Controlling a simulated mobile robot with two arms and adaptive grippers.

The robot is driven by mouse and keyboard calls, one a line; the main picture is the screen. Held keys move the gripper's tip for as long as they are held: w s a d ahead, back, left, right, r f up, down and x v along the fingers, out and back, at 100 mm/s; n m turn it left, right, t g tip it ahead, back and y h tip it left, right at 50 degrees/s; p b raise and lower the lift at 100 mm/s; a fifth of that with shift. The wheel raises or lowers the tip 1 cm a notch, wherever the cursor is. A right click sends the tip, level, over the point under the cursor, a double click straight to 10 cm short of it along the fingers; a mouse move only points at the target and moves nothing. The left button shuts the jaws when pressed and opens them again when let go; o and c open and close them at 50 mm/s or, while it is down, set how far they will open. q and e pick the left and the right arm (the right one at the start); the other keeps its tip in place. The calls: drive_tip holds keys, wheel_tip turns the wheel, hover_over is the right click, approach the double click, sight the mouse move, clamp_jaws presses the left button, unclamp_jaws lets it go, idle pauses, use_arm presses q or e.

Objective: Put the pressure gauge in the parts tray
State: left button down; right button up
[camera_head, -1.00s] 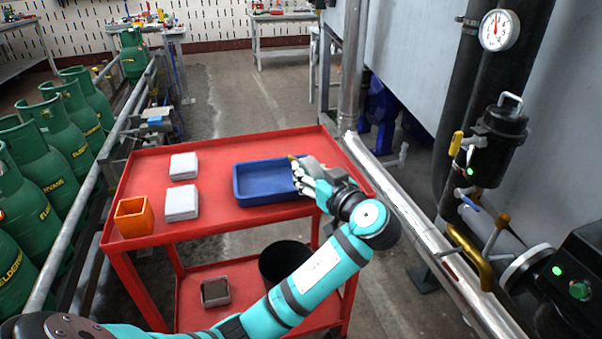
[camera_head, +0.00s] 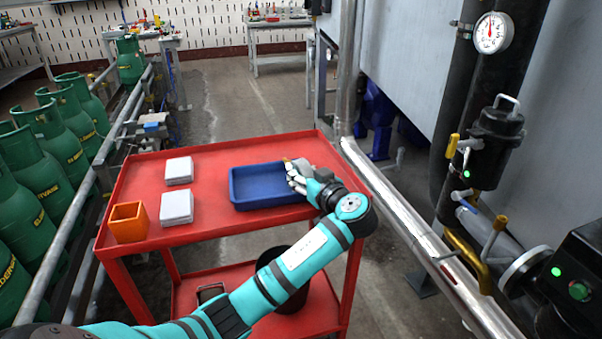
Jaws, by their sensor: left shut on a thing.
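The blue parts tray (camera_head: 240,204) lies on the red cart's top, towards its far right, and its visible floor is bare. My left gripper (camera_head: 293,178) is at the tray's right end, its pale fingers over the right rim. It is shut on a small grey thing with a brass-coloured tip, which looks like the pressure gauge (camera_head: 303,165). The fingers partly hide it, and I cannot tell whether it touches the tray. My right gripper is not in view.
The red cart (camera_head: 208,232) also carries an orange bin (camera_head: 129,222) and two white blocks, one near (camera_head: 177,206) and one far (camera_head: 179,171). A silver pipe (camera_head: 420,235) runs along its right. A white dial gauge (camera_head: 493,32) is on a black pipe at the upper right.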

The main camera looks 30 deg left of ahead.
use_arm(q)
drive_tip(key=shift+f, duration=0.1)
drive_tip(key=c, duration=1)
unclamp_jaws()
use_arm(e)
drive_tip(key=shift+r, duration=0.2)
use_arm(q)
drive_tip(key=shift+d, duration=0.1)
drive_tip(key=v, duration=1.2)
drive_tip(key=shift+p, duration=0.3)
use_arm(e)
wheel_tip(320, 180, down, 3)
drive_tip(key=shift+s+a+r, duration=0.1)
